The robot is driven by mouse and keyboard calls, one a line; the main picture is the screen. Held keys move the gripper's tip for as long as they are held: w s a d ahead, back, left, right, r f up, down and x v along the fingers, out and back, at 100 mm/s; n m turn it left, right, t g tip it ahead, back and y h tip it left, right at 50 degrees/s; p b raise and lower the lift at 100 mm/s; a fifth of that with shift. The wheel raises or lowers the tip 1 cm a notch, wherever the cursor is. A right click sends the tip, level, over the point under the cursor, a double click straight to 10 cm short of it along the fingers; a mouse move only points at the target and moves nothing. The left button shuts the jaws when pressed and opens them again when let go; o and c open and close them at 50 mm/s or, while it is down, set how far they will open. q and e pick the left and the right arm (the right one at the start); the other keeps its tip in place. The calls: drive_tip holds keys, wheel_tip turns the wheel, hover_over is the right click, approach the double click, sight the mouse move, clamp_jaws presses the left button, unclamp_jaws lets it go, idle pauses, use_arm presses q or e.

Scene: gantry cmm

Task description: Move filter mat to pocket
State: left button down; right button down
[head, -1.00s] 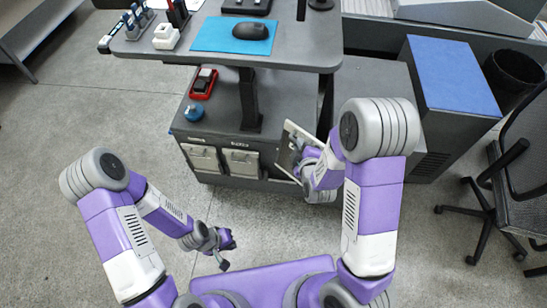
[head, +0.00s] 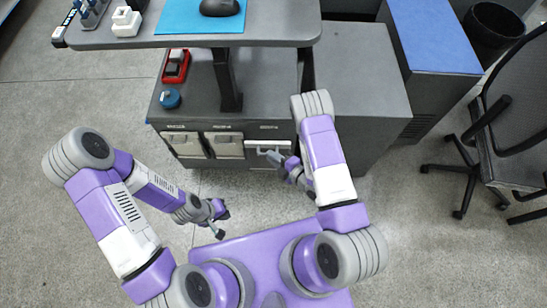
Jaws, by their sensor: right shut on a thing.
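My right gripper (head: 275,157) is shut at the front of the grey cabinet, right of its two beige covers. The thing in it, which I take for the filter mat (head: 266,143), shows only as a narrow light strip seen nearly edge-on, close against the cabinet front. A third light-framed place (head: 268,130) there may be the pocket; whether the mat is inside it or just in front, I cannot tell. My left gripper (head: 220,222) hangs low over the floor, away from the cabinet; its fingers are too small to read.
The cabinet front has two beige covers (head: 182,143) (head: 225,145). A red-framed item (head: 176,67) and a blue round item (head: 170,98) sit on the cabinet. A dark post (head: 227,80) holds the desk top above. A chair (head: 505,140) stands right. The floor at left is clear.

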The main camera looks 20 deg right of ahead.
sight(277, 146)
drive_tip(key=shift+w+d+f+b, duration=0.1)
drive_tip(key=shift+w+d+b, duration=0.15)
drive_tip(key=shift+w, duration=0.75)
drive_tip(key=shift+w+d+f+b, duration=0.15)
drive_tip(key=shift+w+d, duration=0.15)
drive_tip(key=shift+w, duration=0.65)
drive_tip(key=shift+w+d+f+b, duration=0.1)
drive_tip(key=shift+w+d+b, duration=0.15)
drive_tip(key=shift+w, duration=0.75)
drive_tip(key=w, duration=0.1)
drive_tip(key=w+d+b, duration=0.1)
drive_tip(key=w, duration=0.3)
drive_tip(key=shift+w+d+f, duration=0.2)
drive_tip(key=shift+w+d, duration=0.05)
drive_tip(key=shift+d, duration=0.05)
drive_tip(key=shift+w+d+b, duration=0.15)
drive_tip(key=shift+w+b, duration=0.05)
drive_tip(key=shift+b, duration=0.15)
